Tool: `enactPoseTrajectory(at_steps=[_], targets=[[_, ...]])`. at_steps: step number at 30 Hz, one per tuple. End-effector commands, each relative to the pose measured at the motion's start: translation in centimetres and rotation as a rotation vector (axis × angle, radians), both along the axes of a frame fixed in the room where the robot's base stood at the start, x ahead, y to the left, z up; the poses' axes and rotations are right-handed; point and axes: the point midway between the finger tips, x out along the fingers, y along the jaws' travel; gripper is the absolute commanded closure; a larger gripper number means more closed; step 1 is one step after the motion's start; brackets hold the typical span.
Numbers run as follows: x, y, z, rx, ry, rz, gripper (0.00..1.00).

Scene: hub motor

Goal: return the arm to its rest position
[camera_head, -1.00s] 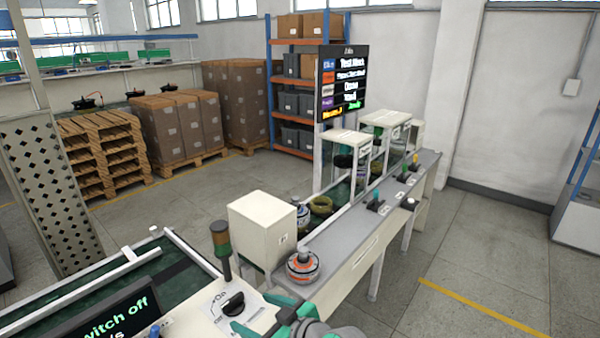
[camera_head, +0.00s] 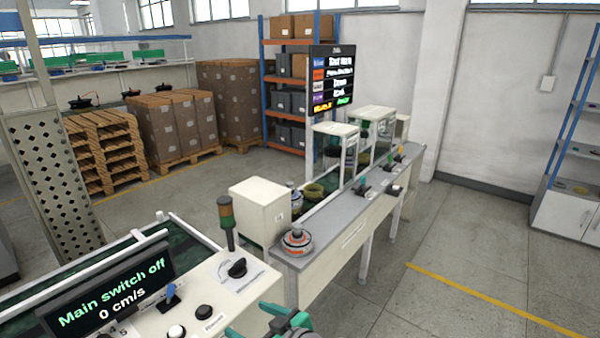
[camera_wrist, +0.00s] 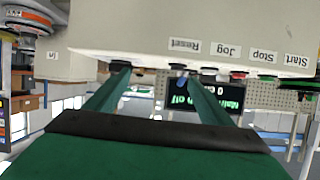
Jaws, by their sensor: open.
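My gripper (camera_head: 268,322) shows as green fingers at the bottom of the head view, beside the front edge of the control panel (camera_head: 205,300). In the wrist view its two green fingers (camera_wrist: 155,82) stand well apart with nothing between them. The panel's edge with labels Reset, Jog, Stop and Start crosses the top of the wrist view. A display (camera_head: 112,292) on the panel reads "Main switch off" and "0 cm/s". The black rotary switch (camera_head: 237,268) sits at the panel's right end.
A signal post (camera_head: 226,218) rises by the panel. The floor (camera_head: 455,240) at the right is open.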

Motion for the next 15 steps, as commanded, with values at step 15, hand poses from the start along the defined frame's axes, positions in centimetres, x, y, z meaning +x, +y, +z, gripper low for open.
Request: enactPoseTrajectory(at_steps=[15], targets=[[-3.2,-2.4,-8.6,0.073,0.08,-0.271,0.25]])
